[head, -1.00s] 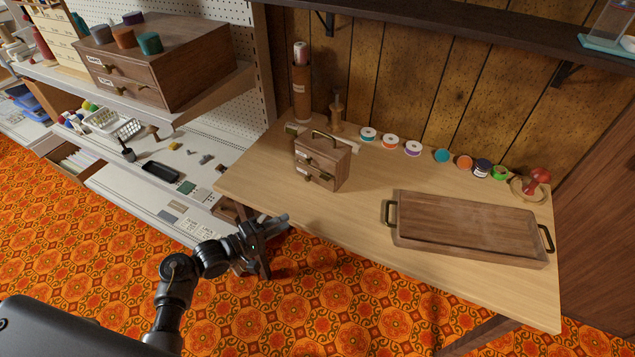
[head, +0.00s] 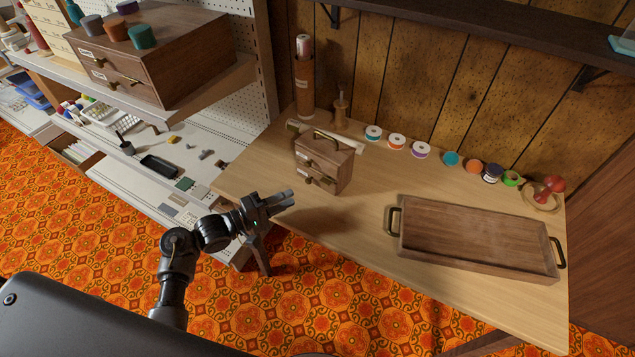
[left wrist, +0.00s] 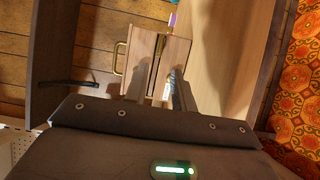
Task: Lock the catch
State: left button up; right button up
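A small wooden chest (head: 324,160) with a handle on top and two small drawers stands near the left end of the wooden table (head: 300,222). No catch can be made out clearly on it. My left gripper (head: 288,198) is in front of the table's left edge, below and left of the chest, apart from it. Its two fingers look close together, but whether they are shut is unclear. My right gripper is not in view.
A wooden tray (head: 475,240) with dark handles lies on the right of the table. Several thread spools (head: 420,150) line the back, beside a red pincushion (head: 551,187). Shelves (head: 185,105) stand at the left. The table's front middle is clear.

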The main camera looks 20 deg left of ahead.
aim_at(326, 181)
pick_arm(q)
jog(key=x, duration=1)
jog(key=shift+w+d+f, duration=0.1)
grip_shut()
